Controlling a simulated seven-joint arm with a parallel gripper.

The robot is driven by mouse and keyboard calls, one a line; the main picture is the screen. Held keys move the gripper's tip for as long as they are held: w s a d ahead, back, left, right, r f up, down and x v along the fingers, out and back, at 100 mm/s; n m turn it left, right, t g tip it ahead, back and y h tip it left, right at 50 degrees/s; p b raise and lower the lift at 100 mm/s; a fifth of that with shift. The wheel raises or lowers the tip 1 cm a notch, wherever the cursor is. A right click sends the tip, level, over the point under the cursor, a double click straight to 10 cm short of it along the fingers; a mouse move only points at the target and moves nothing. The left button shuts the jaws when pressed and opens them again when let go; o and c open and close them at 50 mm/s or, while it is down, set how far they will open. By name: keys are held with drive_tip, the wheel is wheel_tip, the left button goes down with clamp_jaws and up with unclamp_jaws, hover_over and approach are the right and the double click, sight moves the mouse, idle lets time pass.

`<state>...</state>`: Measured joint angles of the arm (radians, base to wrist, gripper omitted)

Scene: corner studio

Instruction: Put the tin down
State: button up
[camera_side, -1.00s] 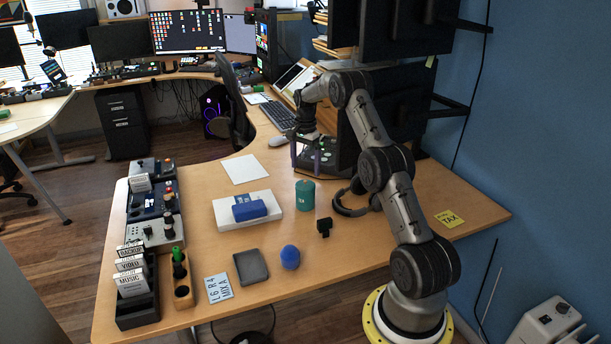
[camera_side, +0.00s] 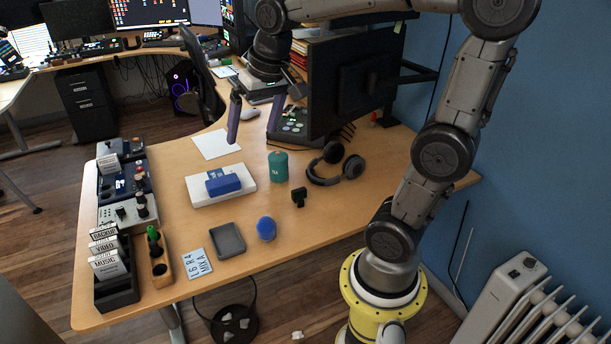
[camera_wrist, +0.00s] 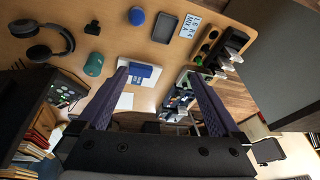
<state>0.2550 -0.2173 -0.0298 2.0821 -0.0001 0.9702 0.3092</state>
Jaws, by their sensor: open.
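The teal tin (camera_side: 278,166) stands upright on the desk, to the right of a white box with a blue box on it. It also shows in the wrist view (camera_wrist: 94,65), left of the gripper's fingers. My gripper (camera_side: 251,140) is open and empty, raised above the desk behind the tin. Its two purple fingers are spread wide and do not touch the tin. In the wrist view my gripper (camera_wrist: 163,84) has nothing between its fingertips but a view of the desk items beyond.
The white box (camera_side: 203,193) with the blue box (camera_side: 223,183) lies left of the tin. Headphones (camera_side: 335,165) and a small black item (camera_side: 299,197) are close on its right. A blue ball (camera_side: 266,229) and grey tray (camera_side: 228,240) are nearer the front. A monitor (camera_side: 350,85) stands behind.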

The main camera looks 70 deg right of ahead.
drive_tip(key=s+a+f+n+t, duration=0.1)
drive_tip(key=s+a+f+n, duration=0.1)
drive_tip(key=s, duration=0.4)
drive_tip(key=s+a+f+n+t+y, duration=0.1)
drive_tip(key=s+a+f+n, duration=0.1)
drive_tip(key=s+a+n, duration=0.2)
drive_tip(key=s+a, duration=0.1)
drive_tip(key=s, duration=0.2)
drive_tip(key=shift+a, duration=0.35)
